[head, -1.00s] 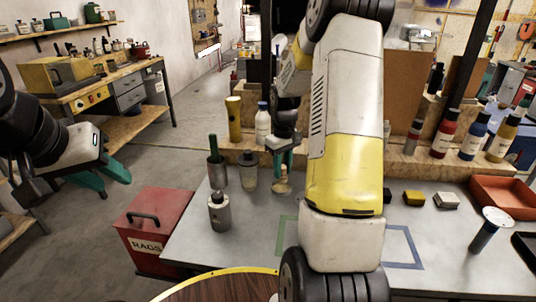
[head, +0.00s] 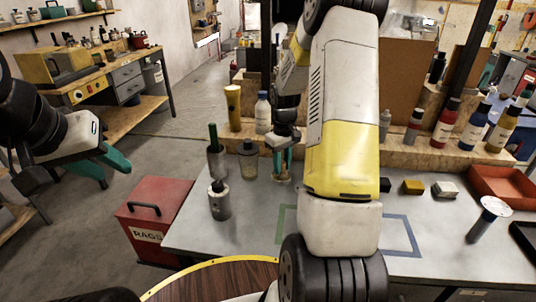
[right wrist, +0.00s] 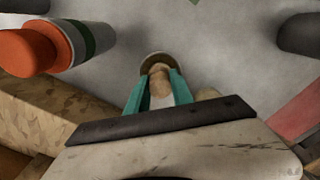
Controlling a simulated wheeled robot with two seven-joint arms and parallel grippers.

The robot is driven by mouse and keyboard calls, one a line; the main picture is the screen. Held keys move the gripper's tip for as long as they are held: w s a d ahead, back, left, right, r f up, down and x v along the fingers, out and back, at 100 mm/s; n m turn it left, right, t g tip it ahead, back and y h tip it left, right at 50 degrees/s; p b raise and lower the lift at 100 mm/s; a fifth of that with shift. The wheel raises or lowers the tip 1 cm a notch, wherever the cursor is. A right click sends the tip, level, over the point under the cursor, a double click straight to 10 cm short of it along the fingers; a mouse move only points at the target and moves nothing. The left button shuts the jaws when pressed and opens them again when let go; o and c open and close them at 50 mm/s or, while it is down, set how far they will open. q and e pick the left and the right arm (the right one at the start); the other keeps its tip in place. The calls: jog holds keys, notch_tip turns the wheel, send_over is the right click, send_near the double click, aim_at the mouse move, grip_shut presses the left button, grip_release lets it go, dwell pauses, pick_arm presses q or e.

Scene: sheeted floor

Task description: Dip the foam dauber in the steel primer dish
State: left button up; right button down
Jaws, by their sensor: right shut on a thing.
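My right gripper (head: 282,160) has its teal fingers shut on a small tan knob-like piece, which I take for the foam dauber (head: 282,174). It stands low over the grey tabletop. In the right wrist view the tan piece (right wrist: 159,81) sits between the fingertips, with a dark olive round rim (right wrist: 152,57) around or under it; I cannot tell which part this is. I cannot identify the steel primer dish for certain; my right arm covers the middle of the table. My left gripper (head: 105,168) is open and empty, left of the table.
A grey canister (head: 219,203), a jar (head: 248,160) and a green-handled container (head: 215,160) stand left of my right gripper. A red rags box (head: 150,225) stands on the floor.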

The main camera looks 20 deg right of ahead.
jog(key=shift+f, duration=0.6)
dwell(1.3)
jog(key=shift+r, duration=3.55)
jog(key=shift+r, duration=0.1)
